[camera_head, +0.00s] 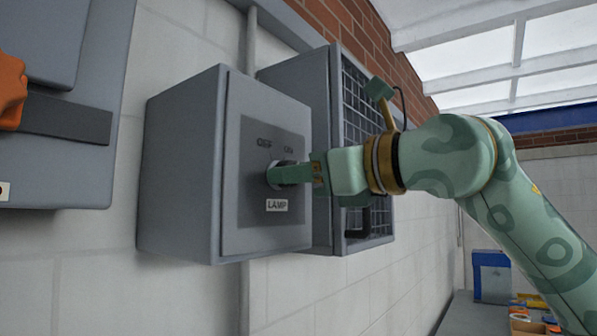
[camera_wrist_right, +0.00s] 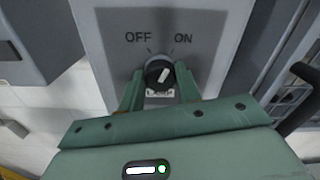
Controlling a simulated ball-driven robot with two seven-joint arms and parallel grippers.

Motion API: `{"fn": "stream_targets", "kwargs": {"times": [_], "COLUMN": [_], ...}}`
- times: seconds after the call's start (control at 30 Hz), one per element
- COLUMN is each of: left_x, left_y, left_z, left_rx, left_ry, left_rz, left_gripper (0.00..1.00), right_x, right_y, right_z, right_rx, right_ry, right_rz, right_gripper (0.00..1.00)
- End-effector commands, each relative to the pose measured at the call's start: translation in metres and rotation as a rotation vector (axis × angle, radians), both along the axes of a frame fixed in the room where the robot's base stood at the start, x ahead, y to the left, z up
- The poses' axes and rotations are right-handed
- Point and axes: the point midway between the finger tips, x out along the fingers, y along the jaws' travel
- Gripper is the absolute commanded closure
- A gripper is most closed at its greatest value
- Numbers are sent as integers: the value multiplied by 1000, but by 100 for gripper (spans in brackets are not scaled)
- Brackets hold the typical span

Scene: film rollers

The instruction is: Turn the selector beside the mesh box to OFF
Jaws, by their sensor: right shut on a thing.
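The selector is a round black knob (camera_wrist_right: 158,74) on the front of a grey box (camera_head: 180,170), beside the mesh box (camera_head: 362,112). OFF is printed at its upper left and ON at its upper right. Its white mark leans up and to the right, toward ON. A LAMP label (camera_head: 277,205) sits below the knob. My right gripper (camera_head: 284,174) is at the front of the box, shut on the knob, with one finger on each side in the right wrist view. In the head view the fingers mostly hide the knob. My left gripper is not in view.
Another grey box with an orange handle (camera_head: 10,92) hangs on the wall at the left. A pipe (camera_head: 250,40) runs up the white block wall (camera_head: 85,280). A blue and grey bin (camera_head: 491,275) and small items stand far off at lower right.

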Motion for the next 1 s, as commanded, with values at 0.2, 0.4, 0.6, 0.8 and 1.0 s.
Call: {"fn": "stream_targets", "kwargs": {"times": [0.2,0.4,0.6,0.8,1.0], "left_x": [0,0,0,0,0], "left_y": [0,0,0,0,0], "left_z": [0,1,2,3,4], "left_rx": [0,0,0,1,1], "left_ry": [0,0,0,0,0], "left_rz": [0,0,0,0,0], "left_gripper": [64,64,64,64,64], "right_x": [0,-1,-1,-1,-1], "right_y": [0,0,0,1,0], "right_z": [0,0,0,0,-1], "right_rx": [-98,-210,-321,-418,-494], "right_ry": [-135,-288,-442,-577,-679], "right_rz": [-2,-2,-2,0,0], "right_gripper": [89,89,89,89,89]}}
